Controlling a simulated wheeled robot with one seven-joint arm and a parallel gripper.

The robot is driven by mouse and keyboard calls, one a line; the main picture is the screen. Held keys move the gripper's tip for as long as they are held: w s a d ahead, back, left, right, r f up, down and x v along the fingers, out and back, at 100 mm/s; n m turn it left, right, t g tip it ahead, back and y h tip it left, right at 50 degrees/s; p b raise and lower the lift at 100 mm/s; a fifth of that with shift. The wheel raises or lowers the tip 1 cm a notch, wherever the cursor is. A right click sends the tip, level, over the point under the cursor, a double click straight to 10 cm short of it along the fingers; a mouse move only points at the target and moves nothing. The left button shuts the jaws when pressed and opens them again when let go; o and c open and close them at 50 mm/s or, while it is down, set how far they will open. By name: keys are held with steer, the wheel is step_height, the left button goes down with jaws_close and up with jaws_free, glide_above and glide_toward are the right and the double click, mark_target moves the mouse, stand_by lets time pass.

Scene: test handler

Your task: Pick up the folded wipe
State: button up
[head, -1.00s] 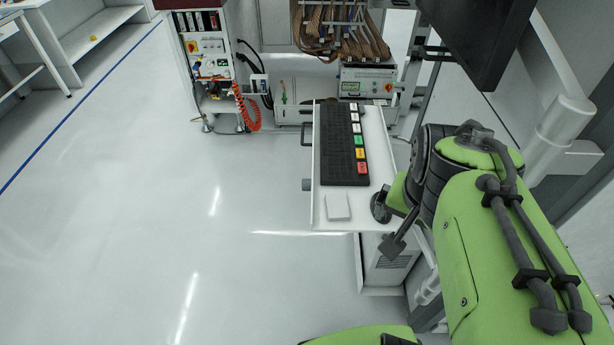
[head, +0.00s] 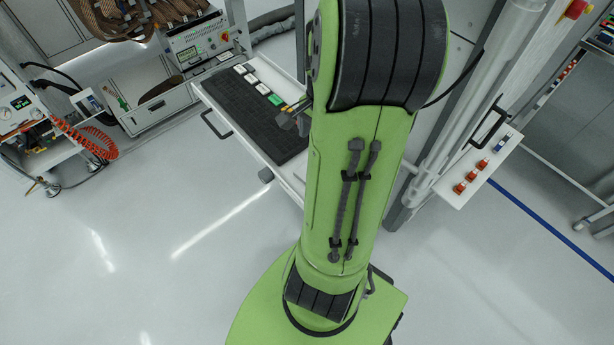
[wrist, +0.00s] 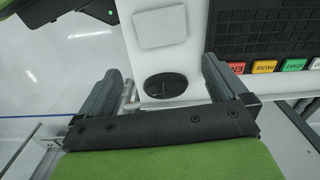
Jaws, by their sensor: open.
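The folded wipe (wrist: 160,27) is a small white textured square lying flat on the white shelf (wrist: 200,40), at the top of the wrist view. My gripper (wrist: 162,68) is open and empty. Its two dark fingers are spread wide and point towards the wipe, which lies beyond the fingertips and between their lines, apart from them. In the head view my green arm hides the wipe, and only a dark part of my gripper shows beside the arm, over the keyboard.
A black keyboard (head: 250,112) with coloured keys lies on the shelf beside the wipe; it also shows in the wrist view (wrist: 258,32). A round black disc (wrist: 165,86) sits on the shelf between my fingers.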

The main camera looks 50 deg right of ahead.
mark_target(300, 173)
steer(key=f+b, duration=0.1)
steer(key=f, duration=0.2)
steer(key=f+b, duration=0.1)
steer(key=f, duration=0.3)
steer(key=f+b, duration=0.2)
steer(key=f, duration=0.1)
steer(key=shift+w+a+f, duration=0.25)
steer(key=shift+w+f, duration=0.05)
steer(key=shift+f, duration=0.1)
steer(key=shift+r, duration=0.1)
steer(key=shift+c, duration=0.2)
steer(key=c, duration=0.7)
